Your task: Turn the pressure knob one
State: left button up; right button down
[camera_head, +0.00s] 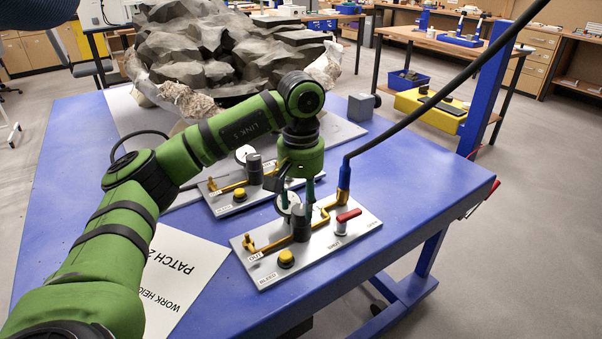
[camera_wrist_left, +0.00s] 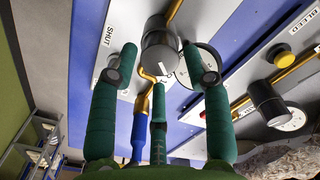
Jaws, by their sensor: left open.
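A dark grey cylindrical knob (camera_head: 301,224) stands on the nearer light-grey panel (camera_head: 322,252), beside a round white gauge. In the left wrist view the knob (camera_wrist_left: 160,47) lies ahead, between the tips of the outer fingers. A white mark shows on its end. My left gripper (camera_head: 296,196) points down over the nearer panel, its green fingers open and spread around the knob's area. I cannot tell whether any finger touches it. A second dark knob (camera_head: 254,168) stands on the farther panel (camera_head: 222,205). My right gripper is not in view.
The nearer panel also carries a yellow button (camera_head: 286,258), brass pipe, a red-handled valve (camera_head: 347,216) and a blue hose fitting (camera_head: 344,178) with a black hose rising right. A large rock (camera_head: 225,50) sits behind. The blue table (camera_head: 430,190) is clear at right.

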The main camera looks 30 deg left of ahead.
aim_at(301, 210)
pick_arm(q)
notch_tip(301, 210, up, 10)
dwell(0.4)
jog(key=shift+d, duration=0.1)
dwell(0.4)
